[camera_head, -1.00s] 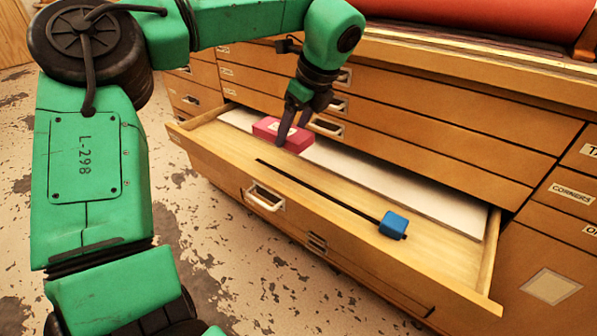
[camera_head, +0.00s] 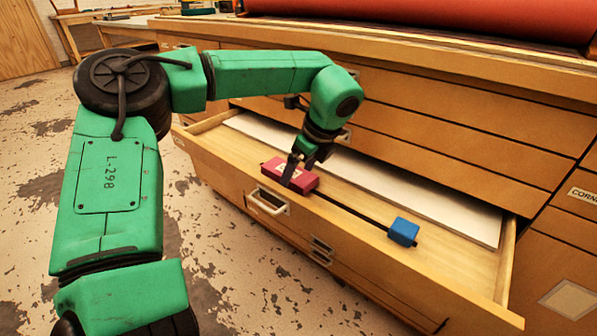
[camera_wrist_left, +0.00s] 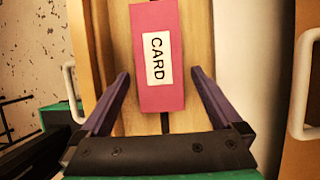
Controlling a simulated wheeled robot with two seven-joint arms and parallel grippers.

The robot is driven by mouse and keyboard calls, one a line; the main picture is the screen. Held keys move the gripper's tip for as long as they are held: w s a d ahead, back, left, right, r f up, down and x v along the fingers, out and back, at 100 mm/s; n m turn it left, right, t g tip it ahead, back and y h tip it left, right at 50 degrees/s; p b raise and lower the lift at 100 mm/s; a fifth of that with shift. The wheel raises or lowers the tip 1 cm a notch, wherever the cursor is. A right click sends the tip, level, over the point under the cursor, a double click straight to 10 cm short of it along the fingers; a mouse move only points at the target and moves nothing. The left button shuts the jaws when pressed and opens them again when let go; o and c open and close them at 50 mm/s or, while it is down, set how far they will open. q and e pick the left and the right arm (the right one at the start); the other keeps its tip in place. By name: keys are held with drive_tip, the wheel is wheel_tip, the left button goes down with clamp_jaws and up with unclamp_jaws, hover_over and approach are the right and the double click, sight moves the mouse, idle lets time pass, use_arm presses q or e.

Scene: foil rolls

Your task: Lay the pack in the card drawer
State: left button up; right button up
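The pack is a pinkish-red box (camera_head: 306,182) with a white label, which reads CARD in the left wrist view (camera_wrist_left: 175,90). It is inside the open drawer (camera_head: 455,262), near the front wall. A thin black rod shows beyond both ends of the pack, so the pack appears to lie across it. My left gripper (camera_head: 292,170) points down at the pack. In the left wrist view its two fingers (camera_wrist_left: 160,74) are spread on either side of the pack, with small gaps. My right gripper is out of view.
A blue block (camera_head: 404,231) sits at the rod's right end in the drawer. A white sheet (camera_head: 400,190) covers the drawer's back part. Closed drawers (camera_head: 450,145) rise behind, under a worktop with a red roll (camera_head: 430,18). The drawer's right front floor is bare.

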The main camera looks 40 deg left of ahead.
use_arm(q)
drive_tip(key=shift+r, duration=0.25)
drive_tip(key=shift+d+r+p, duration=0.15)
drive_tip(key=shift+r+p, duration=0.15)
drive_tip(key=shift+r, duration=0.05)
drive_tip(key=p+v, duration=0.2)
drive_tip(key=v, duration=0.9)
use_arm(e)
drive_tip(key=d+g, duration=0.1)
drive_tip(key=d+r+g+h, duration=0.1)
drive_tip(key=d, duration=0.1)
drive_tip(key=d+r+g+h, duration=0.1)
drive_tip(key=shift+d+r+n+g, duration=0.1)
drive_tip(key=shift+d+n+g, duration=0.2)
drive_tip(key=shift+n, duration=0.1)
